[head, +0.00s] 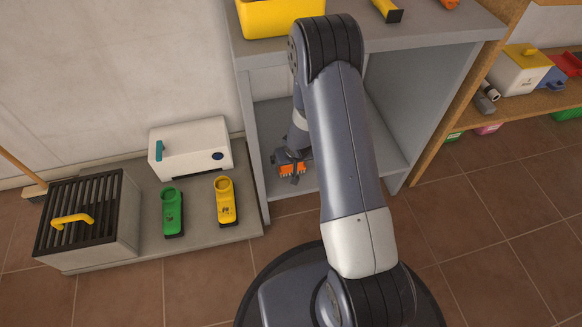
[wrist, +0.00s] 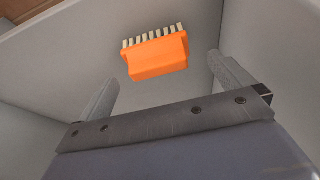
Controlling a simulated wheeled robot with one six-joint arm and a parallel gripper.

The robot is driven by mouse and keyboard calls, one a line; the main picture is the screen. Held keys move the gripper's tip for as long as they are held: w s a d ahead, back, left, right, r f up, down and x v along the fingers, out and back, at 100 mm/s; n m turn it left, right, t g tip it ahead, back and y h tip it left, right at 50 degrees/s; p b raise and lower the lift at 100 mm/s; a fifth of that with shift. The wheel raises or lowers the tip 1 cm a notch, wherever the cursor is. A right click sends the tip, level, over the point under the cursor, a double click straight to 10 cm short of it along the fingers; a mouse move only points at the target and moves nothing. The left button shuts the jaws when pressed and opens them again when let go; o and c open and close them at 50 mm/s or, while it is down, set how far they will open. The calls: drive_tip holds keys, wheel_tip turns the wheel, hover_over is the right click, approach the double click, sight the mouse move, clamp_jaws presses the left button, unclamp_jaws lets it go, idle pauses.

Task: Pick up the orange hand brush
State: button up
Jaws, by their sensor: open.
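The orange hand brush (head: 292,170) lies on the bottom shelf of the grey cabinet, close to its front edge. In the wrist view the brush (wrist: 158,57) shows an orange body with a row of pale bristles along its upper edge. My gripper (wrist: 160,75) is open, with one finger on each side of the picture and the brush ahead between their lines. The brush looks apart from both fingers. In the head view my gripper (head: 292,167) is down inside the cabinet at the brush, partly covering it.
The grey cabinet (head: 245,120) has walls on both sides and a top bearing a yellow bin (head: 280,18). A low platform at left holds a white box (head: 190,150), a green item (head: 172,212), a yellow item (head: 225,202) and a black grate (head: 85,210). Wooden shelving stands at right.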

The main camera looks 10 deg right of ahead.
sight(291, 166)
drive_tip(key=x, duration=0.3)
drive_tip(key=b+x, duration=0.1)
drive_tip(key=x, duration=0.2)
drive_tip(key=shift+w+d+f, duration=0.15)
drive_tip(key=shift+d+f, duration=0.05)
drive_tip(key=shift+f, duration=0.05)
drive_tip(key=shift+c, duration=0.4)
drive_tip(key=c, duration=0.8)
